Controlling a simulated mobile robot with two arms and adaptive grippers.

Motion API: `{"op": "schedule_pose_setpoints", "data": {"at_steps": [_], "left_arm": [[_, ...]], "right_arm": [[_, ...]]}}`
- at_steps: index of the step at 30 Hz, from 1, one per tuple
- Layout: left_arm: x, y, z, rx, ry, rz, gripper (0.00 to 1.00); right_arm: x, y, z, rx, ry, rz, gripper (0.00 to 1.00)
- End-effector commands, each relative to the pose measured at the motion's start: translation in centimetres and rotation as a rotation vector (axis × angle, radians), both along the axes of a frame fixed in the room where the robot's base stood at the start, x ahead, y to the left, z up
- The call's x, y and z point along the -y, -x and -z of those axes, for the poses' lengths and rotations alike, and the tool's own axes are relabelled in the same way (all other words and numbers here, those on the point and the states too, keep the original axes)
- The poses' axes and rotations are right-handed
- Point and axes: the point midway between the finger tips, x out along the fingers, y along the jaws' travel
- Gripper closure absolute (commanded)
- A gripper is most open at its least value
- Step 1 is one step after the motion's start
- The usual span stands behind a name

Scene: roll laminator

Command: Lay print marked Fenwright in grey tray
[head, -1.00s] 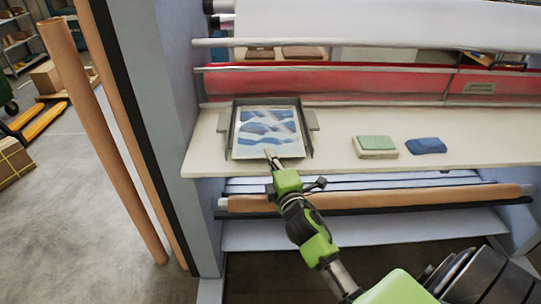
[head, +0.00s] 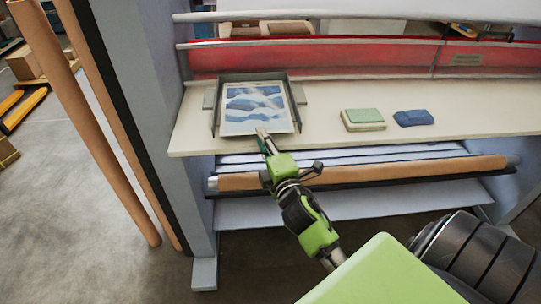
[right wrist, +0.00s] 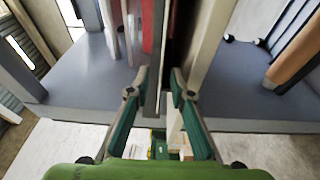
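A print with blue and white wavy bands (head: 252,98) lies in the grey tray (head: 215,118), on the cream table of the laminator. No name on it can be read. My right gripper (head: 262,137) is at the front edge of the tray, by the print's near edge. In the right wrist view its two teal fingers (right wrist: 161,78) lean toward each other with a narrow gap between the tips. They look parted, not clamped; a thin pale strip shows in the gap, and I cannot tell what it is. My left gripper is not in view.
A pale green block (head: 363,117) and a blue cloth-like pad (head: 413,118) lie right of the tray. A red roller cover (head: 330,58) runs behind. A brown roll (head: 350,174) sits under the table edge. Tall brown tubes (head: 88,130) lean at left. The right of the table is clear.

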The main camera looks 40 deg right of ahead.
Motion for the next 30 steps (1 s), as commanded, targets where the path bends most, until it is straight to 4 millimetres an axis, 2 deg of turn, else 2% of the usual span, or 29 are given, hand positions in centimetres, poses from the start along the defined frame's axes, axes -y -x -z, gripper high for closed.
{"op": "schedule_pose_setpoints", "data": {"at_steps": [3, 10, 15, 21, 23, 26, 29, 30], "left_arm": [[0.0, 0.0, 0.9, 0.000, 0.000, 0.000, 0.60], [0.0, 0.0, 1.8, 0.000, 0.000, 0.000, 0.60], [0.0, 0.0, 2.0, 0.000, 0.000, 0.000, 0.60], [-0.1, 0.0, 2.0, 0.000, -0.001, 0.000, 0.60], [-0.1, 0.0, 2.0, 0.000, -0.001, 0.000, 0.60], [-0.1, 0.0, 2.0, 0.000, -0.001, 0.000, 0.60], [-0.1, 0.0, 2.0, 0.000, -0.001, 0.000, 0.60], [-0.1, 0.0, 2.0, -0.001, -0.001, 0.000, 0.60]], "right_arm": [[-0.8, 2.8, 0.5, -0.003, -0.002, 0.000, 0.79], [-1.9, 6.5, 0.4, -0.002, -0.001, 0.001, 0.79], [-2.2, 7.6, 0.2, 0.000, -0.001, 0.001, 0.79], [-2.3, 7.7, 0.2, -0.001, -0.001, 0.001, 0.79], [-2.3, 7.6, 0.8, -0.009, -0.011, -0.001, 0.79], [-2.8, 7.1, 4.4, -0.059, -0.073, -0.014, 0.79], [-3.8, 6.7, 11.8, -0.161, -0.204, -0.029, 0.79], [-4.4, 6.9, 15.6, -0.214, -0.273, -0.030, 0.79]]}}
